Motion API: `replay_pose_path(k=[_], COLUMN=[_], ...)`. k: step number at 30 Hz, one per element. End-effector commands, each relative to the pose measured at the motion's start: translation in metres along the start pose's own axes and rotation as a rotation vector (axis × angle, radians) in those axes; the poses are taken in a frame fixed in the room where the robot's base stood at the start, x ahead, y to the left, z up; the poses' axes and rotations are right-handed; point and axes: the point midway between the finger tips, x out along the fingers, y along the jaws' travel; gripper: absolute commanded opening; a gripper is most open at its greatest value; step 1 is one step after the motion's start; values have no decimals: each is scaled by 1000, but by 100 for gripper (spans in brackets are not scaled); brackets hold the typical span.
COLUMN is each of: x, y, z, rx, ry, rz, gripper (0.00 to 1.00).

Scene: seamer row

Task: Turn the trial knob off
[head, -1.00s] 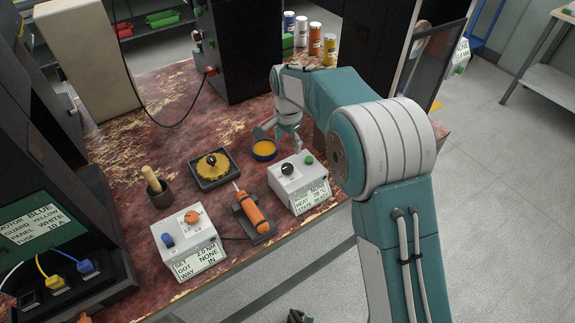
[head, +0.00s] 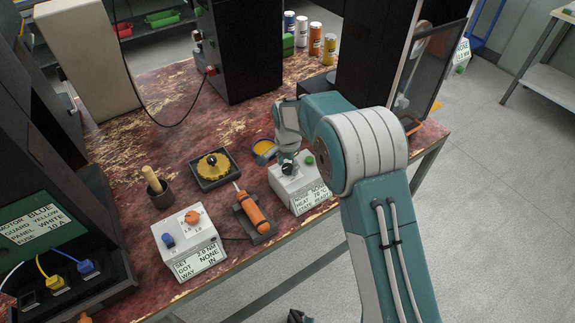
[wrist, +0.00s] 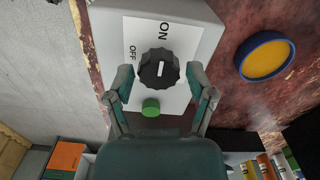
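A black ribbed knob (wrist: 158,69) sits on a white box (wrist: 185,20), with ON and OFF printed beside it in the wrist view. Its white pointer mark lies roughly in line with ON. In the head view the box (head: 297,192) stands at the table's front edge, with the knob (head: 287,168) on top. My gripper (wrist: 160,82) is open, one finger on each side of the knob, with visible gaps. In the head view my gripper (head: 284,158) hangs just above and behind the knob, partly hidden by my arm.
A green button (wrist: 151,107) is close beside the knob. A blue-rimmed yellow dish (wrist: 265,58) lies behind the box. An orange screwdriver (head: 254,213) and a second control box (head: 185,240) stand to the left.

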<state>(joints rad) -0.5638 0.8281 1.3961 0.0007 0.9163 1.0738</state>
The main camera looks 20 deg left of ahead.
Motion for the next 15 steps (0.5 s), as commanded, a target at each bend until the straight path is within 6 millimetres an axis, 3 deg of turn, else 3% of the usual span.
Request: replay_pose_path(k=[1, 3, 15], x=[0, 0, 1], y=[0, 0, -2], z=[0, 0, 0], rx=[0, 0, -38], ry=[0, 0, 0], rz=[0, 0, 0], gripper=[27, 3, 4])
